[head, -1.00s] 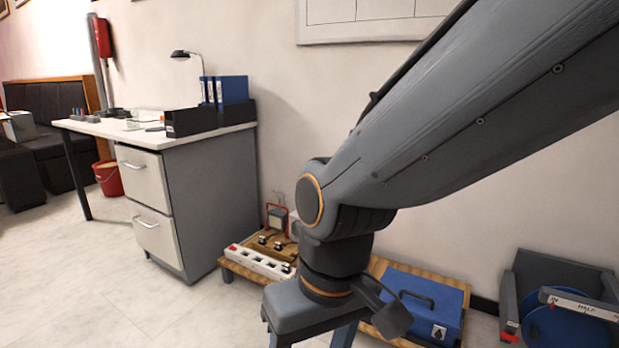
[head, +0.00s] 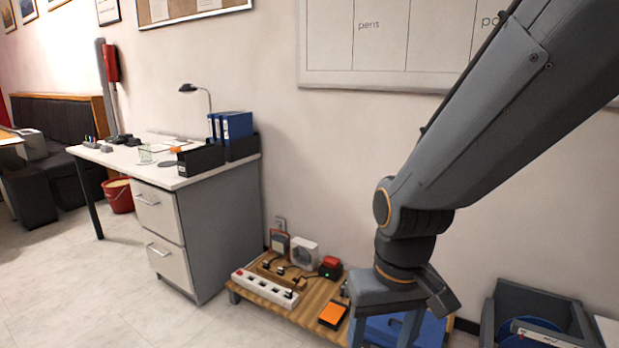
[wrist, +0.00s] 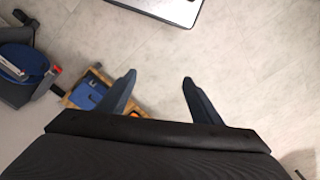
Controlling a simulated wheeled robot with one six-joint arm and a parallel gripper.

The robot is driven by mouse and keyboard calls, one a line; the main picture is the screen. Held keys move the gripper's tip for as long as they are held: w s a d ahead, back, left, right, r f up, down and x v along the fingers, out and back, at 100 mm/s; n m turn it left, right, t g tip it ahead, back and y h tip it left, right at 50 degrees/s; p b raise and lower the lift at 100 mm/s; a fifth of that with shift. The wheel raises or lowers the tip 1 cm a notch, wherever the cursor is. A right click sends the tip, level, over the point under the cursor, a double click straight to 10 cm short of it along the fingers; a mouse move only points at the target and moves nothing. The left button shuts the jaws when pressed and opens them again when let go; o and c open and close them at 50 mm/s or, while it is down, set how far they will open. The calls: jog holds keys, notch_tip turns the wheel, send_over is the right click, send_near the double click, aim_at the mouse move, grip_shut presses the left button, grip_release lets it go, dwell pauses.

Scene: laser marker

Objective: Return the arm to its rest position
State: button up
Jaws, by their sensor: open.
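My gripper (wrist: 159,83) shows in the wrist view with its two dark fingers spread wide apart and only floor between them. In the head view my arm comes in from the upper right and bends down at the wrist. My gripper (head: 385,338) points down there, above the low wooden bench; the lower ends of its fingers are cut off by the picture's bottom edge. It holds nothing that I can see.
The low wooden bench (head: 262,296) bears a white power strip (head: 265,288), an orange-topped box (head: 333,315) and a blue case (head: 432,330). A desk (head: 225,230) stands left. A grey bin (head: 540,300) is at right. Floor (head: 110,280) at left is clear.

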jog(key=s+d+r+m+p, duration=0.2)
jog(key=d+r+p, duration=0.6)
jog(key=r+p, duration=0.1)
jog(key=shift+h+p, duration=0.3)
jog(key=shift+p, duration=0.45)
